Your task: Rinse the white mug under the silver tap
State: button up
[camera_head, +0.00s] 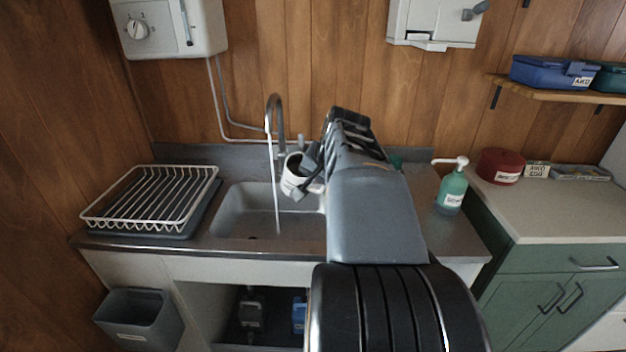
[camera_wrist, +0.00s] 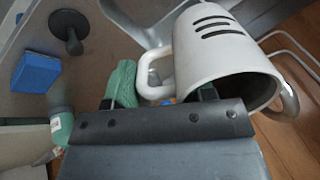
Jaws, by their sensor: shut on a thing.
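The white mug (camera_head: 289,185) is tilted, held above the sink (camera_head: 240,205). In the wrist view the mug (camera_wrist: 215,45) has dark stripes on its side, and its open mouth faces the lower right. My gripper (camera_head: 312,178) is shut on the mug by its handle side; the wrist view shows the jaws (camera_wrist: 157,98) at the handle. The silver tap (camera_head: 276,115) stands behind the sink, and a thin stream of water (camera_head: 273,165) falls from its spout into the basin. In the head view the mug is just right of the stream. Contact with the water cannot be told.
A white dish rack (camera_head: 150,197) stands left of the sink. A green soap bottle (camera_head: 452,190) stands right, beyond my arm. A red tin (camera_head: 502,166) sits on the side counter. A blue block (camera_wrist: 36,72) shows in the wrist view. My arm hides the sink's right part.

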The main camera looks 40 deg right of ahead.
jog(key=w, duration=0.3)
jog(key=w+f, duration=0.1)
jog(key=shift+w+d+p, duration=0.2)
jog(key=shift+w+p, duration=0.2)
jog(key=w+d+f+p, duration=0.1)
jog(key=w+p, duration=0.1)
jog(key=w, duration=0.6)
jog(key=shift+w+d+f+p, duration=0.3)
jog(key=shift+f+p, duration=0.05)
jog(key=shift+d, duration=0.25)
dwell(0.4)
jog(key=shift+d, duration=0.35)
jog(key=shift+a, duration=0.15)
jog(key=shift+a, duration=0.45)
